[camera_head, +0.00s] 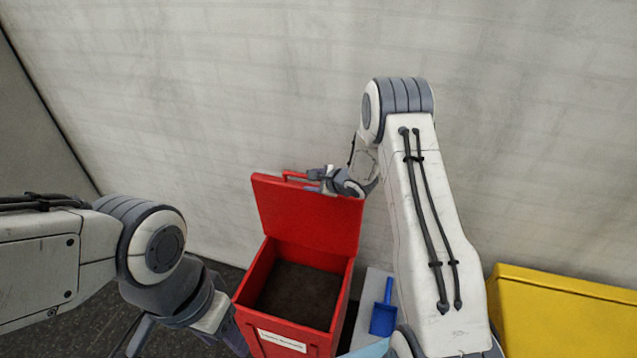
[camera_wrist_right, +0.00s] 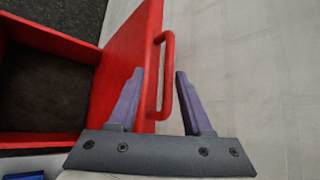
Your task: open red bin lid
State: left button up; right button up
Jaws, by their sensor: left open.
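The red bin (camera_head: 338,303) stands open, with dark contents or a dark floor inside. Its red lid (camera_head: 308,217) is raised steeply at the back, and its inner face shows in the head view. The lid's red handle (camera_wrist_right: 168,75) is at the upper edge. My right gripper (camera_head: 316,178) is at that edge, behind the lid. In the right wrist view its purple fingers (camera_wrist_right: 160,90) are spread, with the handle between them and a gap to the right finger. My left gripper (camera_head: 193,332) is open near the bin's front left, partly cut off by the frame.
A yellow bin (camera_head: 562,315) stands at the right. A blue scoop (camera_head: 384,314) lies on a pale surface (camera_head: 373,283) right of the red bin. A pale wall (camera_head: 240,90) rises close behind. Dark floor (camera_head: 95,325) shows at the lower left.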

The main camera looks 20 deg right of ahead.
jog(key=v, duration=0.5)
dwell(0.3)
